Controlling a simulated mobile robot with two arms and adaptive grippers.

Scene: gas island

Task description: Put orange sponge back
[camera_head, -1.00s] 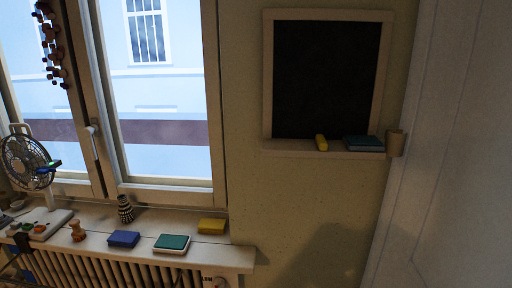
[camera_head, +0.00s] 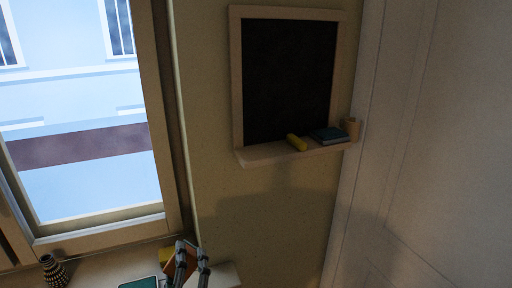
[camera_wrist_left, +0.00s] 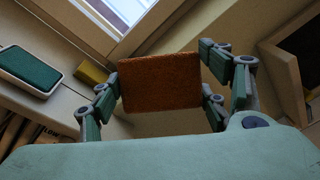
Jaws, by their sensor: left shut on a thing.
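My left gripper (camera_head: 191,256) is at the bottom of the head view, by the right end of the window sill (camera_head: 222,277). It is shut on the orange sponge (camera_head: 171,268). In the left wrist view, the sponge (camera_wrist_left: 160,82) is a flat brown-orange block between the two fingers of my left gripper (camera_wrist_left: 163,85). It appears clear of the sill's other items, though its height over the sill is hard to tell. My right gripper is not in view.
A yellow block (camera_wrist_left: 92,73) and a green pad with a white rim (camera_wrist_left: 28,70) lie on the sill; a patterned vase (camera_head: 54,271) stands farther left. The chalkboard ledge (camera_head: 262,153) holds a yellow piece (camera_head: 297,142), a dark teal block (camera_head: 329,135) and a wooden cup (camera_head: 353,128).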

